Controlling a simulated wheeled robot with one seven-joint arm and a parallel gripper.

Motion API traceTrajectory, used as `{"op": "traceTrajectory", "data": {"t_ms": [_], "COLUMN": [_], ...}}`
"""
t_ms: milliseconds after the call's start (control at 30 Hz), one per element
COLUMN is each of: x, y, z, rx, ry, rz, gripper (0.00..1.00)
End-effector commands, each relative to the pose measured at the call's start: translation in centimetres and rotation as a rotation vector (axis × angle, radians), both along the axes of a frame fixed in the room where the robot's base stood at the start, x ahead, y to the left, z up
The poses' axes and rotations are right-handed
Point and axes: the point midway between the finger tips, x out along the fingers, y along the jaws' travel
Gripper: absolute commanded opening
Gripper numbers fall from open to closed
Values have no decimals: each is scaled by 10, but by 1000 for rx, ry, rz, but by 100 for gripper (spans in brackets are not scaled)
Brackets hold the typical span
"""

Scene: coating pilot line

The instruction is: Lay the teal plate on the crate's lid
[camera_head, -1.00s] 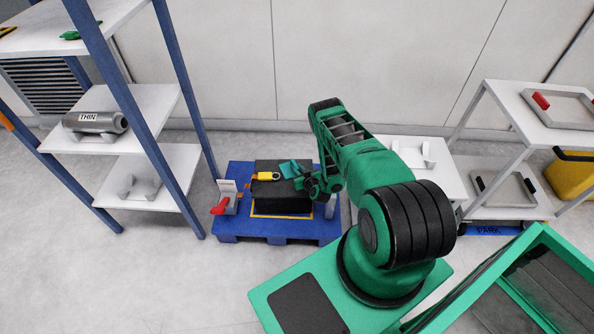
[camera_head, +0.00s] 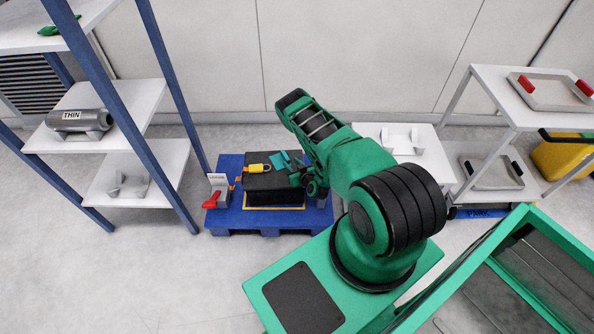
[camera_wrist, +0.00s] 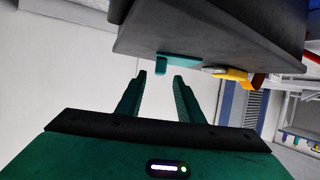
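The dark crate (camera_head: 272,188) stands on a blue pallet. The teal plate (camera_head: 280,159) is at the back right of its lid, partly covered by my arm. In the wrist view the teal plate (camera_wrist: 180,58) shows at the edge of the dark crate (camera_wrist: 215,30), with a small part sticking out past the edge. My gripper (camera_wrist: 160,76) has its two fingers apart with nothing between them. The plate is beyond the fingertips, with a visible gap. My gripper (camera_head: 299,172) is at the crate's right side in the head view.
A yellow padlock-like piece (camera_head: 259,168) is on the lid, left of the plate. A stand with a red handle (camera_head: 212,200) is on the pallet's left (camera_head: 225,221). A blue-posted shelf (camera_head: 150,92) stands left, a white table (camera_head: 427,160) right.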

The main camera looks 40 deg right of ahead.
Motion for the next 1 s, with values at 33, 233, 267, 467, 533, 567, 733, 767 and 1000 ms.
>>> {"op": "traceTrajectory", "data": {"t_ms": [33,233,267,467,533,567,733,767,1000], "x": [-7,-30,-33,-50,-55,-56,-55,-52,2], "y": [4,7,7,9,9,9,10,11,21], "z": [1,10,12,19,21,22,28,31,81], "rx": [0,-1,0,0,0,0,3,4,23], "ry": [4,4,4,3,3,2,2,3,65], "rz": [6,6,6,4,4,2,4,6,45], "gripper": [34,34,34,34,34,34,34,34,34]}}
